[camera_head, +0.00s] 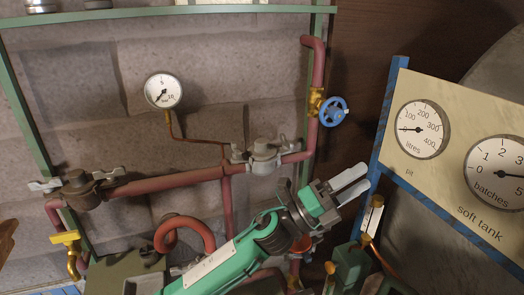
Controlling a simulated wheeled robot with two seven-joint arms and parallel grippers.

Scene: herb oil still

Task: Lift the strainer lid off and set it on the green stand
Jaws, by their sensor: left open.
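My left gripper (366,177) is open and empty, its two pale fingers pointing up and right in front of the wall. A grey metal fitting with a bolted round top (263,148) sits on the red pipe, up and left of the gripper and apart from it. A similar darker fitting with wing-like lugs (80,185) sits at the pipe's left end. I cannot tell which one carries the strainer lid. An olive-green surface (130,268) at the lower left may be the green stand, partly hidden by my green arm. My right gripper is not in view.
A pressure gauge (163,91) hangs on a thin pipe. A blue handwheel (332,111) and a red elbow pipe (315,70) stand above the gripper. A gauge panel (455,150) with a blue frame is at right.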

